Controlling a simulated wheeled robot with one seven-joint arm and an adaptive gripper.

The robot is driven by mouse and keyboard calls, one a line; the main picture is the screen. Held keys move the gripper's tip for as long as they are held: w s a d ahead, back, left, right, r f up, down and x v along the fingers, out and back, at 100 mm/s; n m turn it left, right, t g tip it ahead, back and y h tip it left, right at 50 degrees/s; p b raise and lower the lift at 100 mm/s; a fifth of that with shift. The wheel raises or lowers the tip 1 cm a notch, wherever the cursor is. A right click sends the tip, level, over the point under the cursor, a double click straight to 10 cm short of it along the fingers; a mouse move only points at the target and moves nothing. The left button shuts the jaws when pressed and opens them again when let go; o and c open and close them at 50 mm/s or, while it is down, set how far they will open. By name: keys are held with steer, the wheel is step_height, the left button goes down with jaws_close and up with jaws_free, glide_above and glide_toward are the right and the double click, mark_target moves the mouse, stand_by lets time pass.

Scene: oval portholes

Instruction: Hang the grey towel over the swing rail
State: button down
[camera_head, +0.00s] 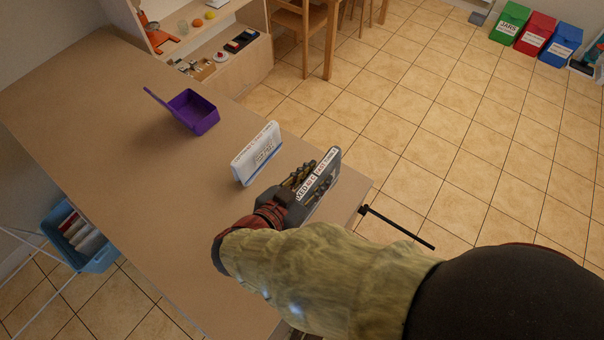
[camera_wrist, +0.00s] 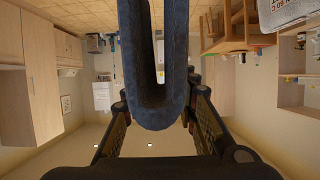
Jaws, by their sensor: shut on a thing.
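My gripper (camera_head: 303,182) is over the near right part of the table. In the wrist view a blue-grey U-shaped folded piece, which looks like the grey towel (camera_wrist: 158,112), sits between the fingers (camera_wrist: 158,108), with the fold toward the palm and two layers running outward. In the head view the fingers overlap a dark grey shape with white lettered labels; I cannot tell how much of it is towel. The swing rail (camera_head: 398,228) is a thin black bar sticking out past the table's right edge, to the right of my gripper and apart from it.
A white lettered box (camera_head: 257,153) stands just left of my gripper on the table (camera_head: 110,140). A purple open box (camera_head: 194,112) lies farther back. A blue basket (camera_head: 95,258) is beyond the left edge. The tiled floor right of the table is clear around the rail.

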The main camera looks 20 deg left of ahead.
steer(key=w+a+f+b, duration=0.4)
steer(key=w+a+f, duration=0.2)
steer(key=f, duration=0.5)
steer(key=shift+w+b, duration=0.4)
steer(key=shift+w, duration=0.4)
steer(key=shift+a+f, duration=0.1)
steer(key=c, duration=1.5)
jaws_free()
steer(key=shift+o, duration=0.5)
steer(key=p+v, duration=0.3)
steer(key=v, duration=0.9)
